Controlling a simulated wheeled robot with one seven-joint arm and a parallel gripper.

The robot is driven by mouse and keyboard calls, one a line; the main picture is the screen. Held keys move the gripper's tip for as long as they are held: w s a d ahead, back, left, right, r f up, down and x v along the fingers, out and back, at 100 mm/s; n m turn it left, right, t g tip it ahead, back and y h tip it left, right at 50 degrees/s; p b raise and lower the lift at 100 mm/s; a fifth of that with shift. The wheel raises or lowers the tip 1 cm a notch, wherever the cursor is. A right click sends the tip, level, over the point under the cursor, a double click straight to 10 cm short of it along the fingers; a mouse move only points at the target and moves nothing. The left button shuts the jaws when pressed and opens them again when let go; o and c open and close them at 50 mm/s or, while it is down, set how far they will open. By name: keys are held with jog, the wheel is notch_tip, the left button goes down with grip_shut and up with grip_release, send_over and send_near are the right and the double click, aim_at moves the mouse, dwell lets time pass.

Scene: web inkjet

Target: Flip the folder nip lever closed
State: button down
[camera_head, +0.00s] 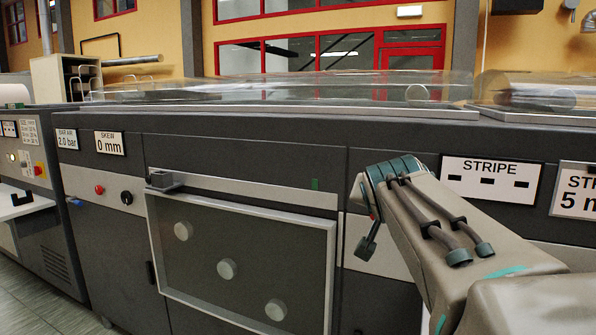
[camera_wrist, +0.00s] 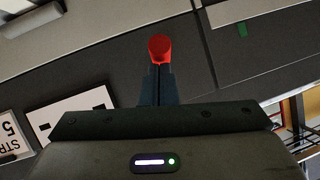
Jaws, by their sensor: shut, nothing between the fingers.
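In the wrist view a red round knob (camera_wrist: 160,48), which looks like the end of the folder nip lever, shows just past my fingertips. The lever's arm cannot be made out behind my fingers. My gripper (camera_wrist: 157,76) is shut, its dark fingers together and in line with the knob. I cannot tell whether the fingers touch it. In the head view my pale arm reaches in from the lower right to the machine front and hides most of that spot; only a small red patch shows beside it.
The grey machine front carries a STRIPE sign (camera_head: 490,178) right of my arm. A framed window panel (camera_head: 240,205) with round rollers is to the left, with a small green mark (camera_head: 315,184) above it. Clear covers lie on top.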

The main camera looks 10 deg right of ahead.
notch_tip(320, 180, down, 3)
jog(key=t+h+b, duration=0.1)
jog(key=t+b, duration=0.1)
jog(key=b, duration=0.7)
jog(key=shift+w+d+f, duration=0.1)
jog(key=shift+w+f, duration=0.05)
jog(key=shift+f, duration=0.05)
jog(key=shift+h+b, duration=0.3)
jog(key=shift+b, duration=0.2)
